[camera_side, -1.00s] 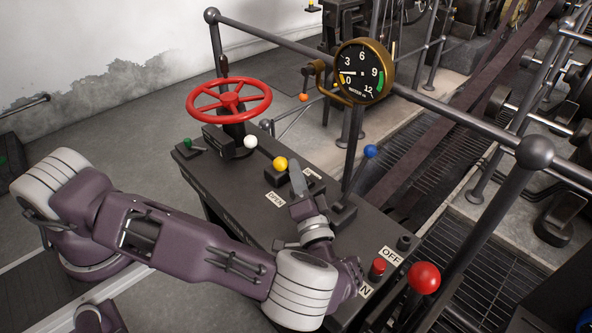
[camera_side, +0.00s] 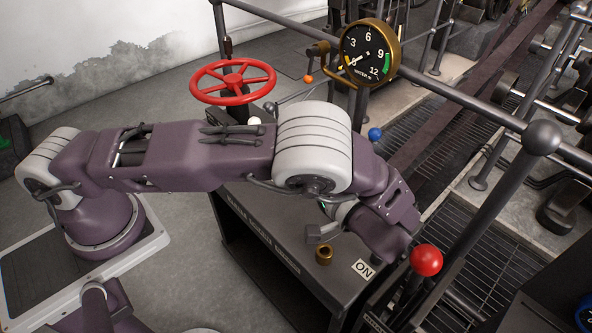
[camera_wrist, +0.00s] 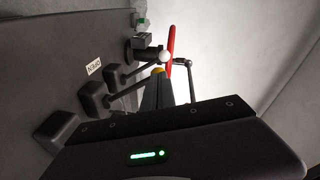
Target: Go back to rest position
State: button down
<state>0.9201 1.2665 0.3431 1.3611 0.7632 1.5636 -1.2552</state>
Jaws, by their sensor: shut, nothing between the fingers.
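My gripper (camera_side: 318,235) hangs over the front part of the dark control desk (camera_side: 265,235), partly hidden by my wrist in the side view. In the wrist view, my gripper's fingers (camera_wrist: 157,92) are together with nothing between them. The fingers point toward a yellow knob (camera_wrist: 158,70), a white knob (camera_wrist: 163,56) and a red handwheel (camera_wrist: 171,45), seen edge-on. The gripper appears clear of these levers. In the side view my arm hides the yellow knob and much of the desk top.
The red handwheel (camera_side: 233,83) stands behind my forearm. A blue knob (camera_side: 375,134) and red ball (camera_side: 426,260) are close to my wrist. A railing (camera_side: 470,102) and a gauge (camera_side: 369,53) stand behind.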

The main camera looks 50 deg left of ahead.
jog(key=s+a+r+g+h, duration=0.45)
jog(key=s+r+h, duration=0.35)
jog(key=r+h, duration=0.45)
jog(key=s+r+m+t+h, duration=0.1)
jog(key=s+r+t+h, duration=0.3)
jog(key=s+r+t, duration=0.3)
jog(key=s+r, duration=0.1)
jog(key=s, duration=0.4)
jog(key=shift+d+m+t, duration=0.35)
jog(key=shift+m, duration=0.05)
